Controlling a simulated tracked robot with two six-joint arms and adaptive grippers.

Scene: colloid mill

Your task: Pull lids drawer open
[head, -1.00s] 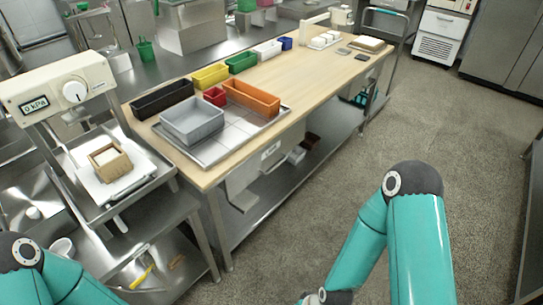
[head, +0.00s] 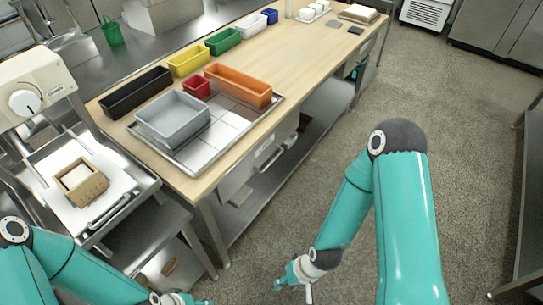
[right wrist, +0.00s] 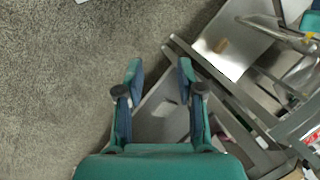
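A drawer front with a small pale label (head: 266,152) sits under the near long edge of the wooden-topped table (head: 300,60). The label is too small to read, so I cannot tell whether it is the lids drawer. It looks shut. My right gripper (head: 294,281) is low over the floor, in front of the table and apart from the drawer. In the right wrist view the right gripper (right wrist: 160,75) has its fingers apart with nothing between them. My left gripper (head: 180,299) shows only partly at the bottom edge, below the scale; its fingers are unclear.
A steel lower shelf (head: 245,212) runs under the table. The floor to the right is clear.

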